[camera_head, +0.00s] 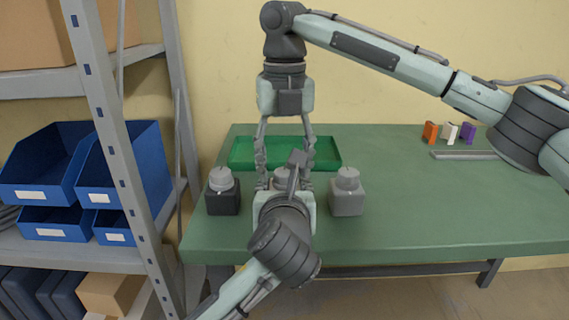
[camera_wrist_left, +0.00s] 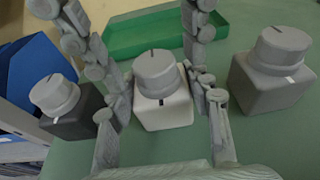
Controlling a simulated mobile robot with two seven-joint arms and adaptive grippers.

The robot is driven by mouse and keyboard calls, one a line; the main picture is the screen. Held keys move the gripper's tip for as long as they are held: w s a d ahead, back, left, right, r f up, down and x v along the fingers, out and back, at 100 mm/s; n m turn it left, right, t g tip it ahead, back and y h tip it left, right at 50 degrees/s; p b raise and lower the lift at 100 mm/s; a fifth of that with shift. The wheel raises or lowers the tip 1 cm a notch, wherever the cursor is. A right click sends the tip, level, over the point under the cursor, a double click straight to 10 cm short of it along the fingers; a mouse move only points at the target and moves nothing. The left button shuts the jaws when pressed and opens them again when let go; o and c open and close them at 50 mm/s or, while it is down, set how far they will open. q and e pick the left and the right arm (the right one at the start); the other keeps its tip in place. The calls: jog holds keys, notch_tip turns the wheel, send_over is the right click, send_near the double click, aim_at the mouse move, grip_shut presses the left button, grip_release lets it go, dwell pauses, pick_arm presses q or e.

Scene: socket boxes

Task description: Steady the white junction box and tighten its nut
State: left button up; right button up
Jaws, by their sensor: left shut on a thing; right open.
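The white junction box (camera_wrist_left: 165,115) stands on the table between my left gripper's fingers in the left wrist view. Its round grey nut (camera_wrist_left: 156,75) sits on top with a dark line across it. In the head view the nut (camera_head: 282,172) shows partly, and my left arm hides most of the box. My left gripper (camera_wrist_left: 160,100) is shut on the box from the near side, one finger along each side. My right gripper (camera_head: 284,172) points down from above, open, with its fingers on either side of the nut; I cannot tell whether they touch it.
A black box (camera_head: 222,200) stands to the left and a grey box (camera_head: 347,201) to the right, each with a round nut. A green tray (camera_head: 328,152) lies behind. Small coloured parts (camera_head: 449,132) stand at the back right. A shelf with blue bins (camera_head: 125,180) is left.

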jog(key=c, duration=1.2)
jog(key=shift+o, duration=0.2)
jog(key=shift+m, duration=0.3)
jog(key=m, duration=0.4)
jog(key=shift+a, duration=0.1)
jog(key=m, duration=0.5)
jog(key=shift+m, duration=0.4)
jog(key=m, duration=0.4)
jog(key=shift+m, duration=0.3)
jog(key=m, duration=0.4)
jog(key=shift+m, duration=0.4)
